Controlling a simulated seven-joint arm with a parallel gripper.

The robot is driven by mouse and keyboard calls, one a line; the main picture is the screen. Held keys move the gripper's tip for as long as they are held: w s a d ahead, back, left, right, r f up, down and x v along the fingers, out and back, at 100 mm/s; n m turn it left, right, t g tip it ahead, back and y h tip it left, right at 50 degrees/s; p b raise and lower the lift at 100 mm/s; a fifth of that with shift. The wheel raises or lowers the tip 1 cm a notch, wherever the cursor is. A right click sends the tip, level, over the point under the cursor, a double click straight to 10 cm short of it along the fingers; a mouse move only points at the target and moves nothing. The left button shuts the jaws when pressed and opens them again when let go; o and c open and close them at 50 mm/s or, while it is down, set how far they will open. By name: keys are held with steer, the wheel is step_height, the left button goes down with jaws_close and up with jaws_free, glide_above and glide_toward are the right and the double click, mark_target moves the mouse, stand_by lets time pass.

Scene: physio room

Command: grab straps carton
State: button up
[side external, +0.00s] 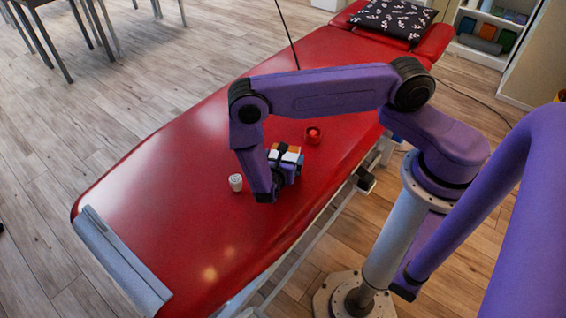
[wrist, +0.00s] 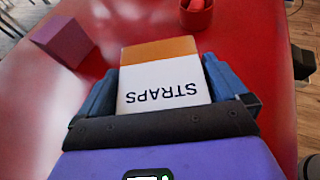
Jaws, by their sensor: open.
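The straps carton (wrist: 163,82) is a white box with an orange band and the word STRAPS, upside down in the wrist view. In the side view the carton (side external: 287,154) stands on the red treatment table, partly hidden by my arm. My gripper (wrist: 160,70) is open, its blue fingers on either side of the carton. Whether the fingers touch it I cannot tell. In the side view my gripper (side external: 285,168) is low over the table at the carton.
A red cup (side external: 313,135) with something red in it stands just beyond the carton. A small white cylinder (side external: 236,183) stands to the left. A purple-pink box (wrist: 62,42) shows in the wrist view. The near left of the red table (side external: 150,190) is clear.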

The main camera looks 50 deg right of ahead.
steer(key=c, duration=0.7)
